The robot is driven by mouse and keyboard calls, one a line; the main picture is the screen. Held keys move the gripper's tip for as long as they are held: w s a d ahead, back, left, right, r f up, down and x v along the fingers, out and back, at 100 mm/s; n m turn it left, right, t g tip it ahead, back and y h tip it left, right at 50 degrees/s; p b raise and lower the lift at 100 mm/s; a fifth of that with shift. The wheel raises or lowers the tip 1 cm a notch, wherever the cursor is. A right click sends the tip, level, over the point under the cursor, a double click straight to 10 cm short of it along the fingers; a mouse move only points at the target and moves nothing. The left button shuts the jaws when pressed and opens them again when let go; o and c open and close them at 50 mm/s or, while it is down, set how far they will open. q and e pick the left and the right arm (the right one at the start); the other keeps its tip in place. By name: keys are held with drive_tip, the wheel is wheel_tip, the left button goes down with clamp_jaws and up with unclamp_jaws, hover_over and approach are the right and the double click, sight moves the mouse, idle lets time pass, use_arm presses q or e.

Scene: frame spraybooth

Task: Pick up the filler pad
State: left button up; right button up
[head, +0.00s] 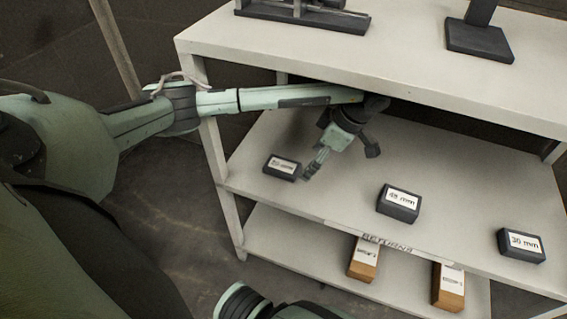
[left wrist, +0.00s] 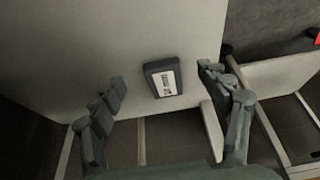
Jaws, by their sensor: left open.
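Three dark labelled blocks stand on the middle shelf; I cannot tell from shape alone which is the filler pad. The left block (head: 282,168) has a label too blurred to read fully. The middle block (head: 398,202) has a label that looks like 45 mm, and the right block (head: 521,245) one like 36 mm. My left gripper (head: 338,165) is open and empty under the top board, with one finger close beside the left block. In the left wrist view my left gripper (left wrist: 162,80) has one labelled block (left wrist: 162,77) framed between its spread fingers, apart from them. My right gripper is out of view.
The top board (head: 420,62) overhangs my left forearm closely. The middle shelf (head: 320,205) is bare between the blocks. Two orange-brown boxes (head: 362,262) (head: 449,290) sit on the lower shelf, below a RETURNS label. Dark fixtures (head: 300,14) (head: 478,40) stand on top.

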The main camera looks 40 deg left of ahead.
use_arm(q)
hover_over(283, 166)
drive_tip(key=d, duration=0.2)
drive_tip(key=shift+w+d, duration=0.1)
drive_tip(key=shift+w, duration=0.2)
drive_tip(key=shift+f, duration=0.4)
drive_tip(key=b+x, duration=0.2)
drive_tip(key=x, duration=0.2)
drive_tip(key=shift+b, duration=0.3)
drive_tip(key=shift+a+f, duration=0.1)
drive_tip(key=shift+a, duration=0.1)
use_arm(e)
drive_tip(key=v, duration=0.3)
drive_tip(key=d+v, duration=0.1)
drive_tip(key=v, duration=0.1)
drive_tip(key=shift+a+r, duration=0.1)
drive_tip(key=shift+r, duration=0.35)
use_arm(q)
drive_tip(key=shift+f, duration=0.25)
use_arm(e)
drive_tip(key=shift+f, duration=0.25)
use_arm(q)
drive_tip(key=shift+c, duration=0.4)
drive_tip(key=c, duration=0.8)
